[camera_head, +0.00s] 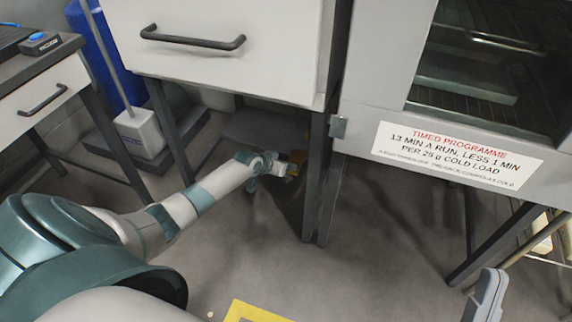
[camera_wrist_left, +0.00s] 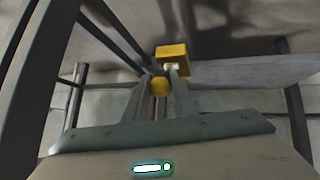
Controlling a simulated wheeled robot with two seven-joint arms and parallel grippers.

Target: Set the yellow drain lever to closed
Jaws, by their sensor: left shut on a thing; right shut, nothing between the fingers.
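In the head view my left arm reaches under the white drawer unit, and its gripper (camera_head: 284,170) is beside a small yellow-orange part (camera_head: 298,158), partly hidden by the gripper and shadow. In the left wrist view a yellow lever (camera_wrist_left: 160,88) shows a rounded end between the fingertips of my left gripper (camera_wrist_left: 161,94), which is shut on it. A yellow block (camera_wrist_left: 172,50) is just beyond it. The lever's exact angle and any open or closed marking cannot be told. My right gripper (camera_head: 487,296) is at the lower right, shut and empty.
The drawer unit (camera_head: 225,65) hangs low over my left arm, with dark legs (camera_head: 316,180) close on the right. An oven-like cabinet with a sign (camera_head: 457,155) stands at the right. A yellow floor marking (camera_head: 250,312) lies in front on open floor.

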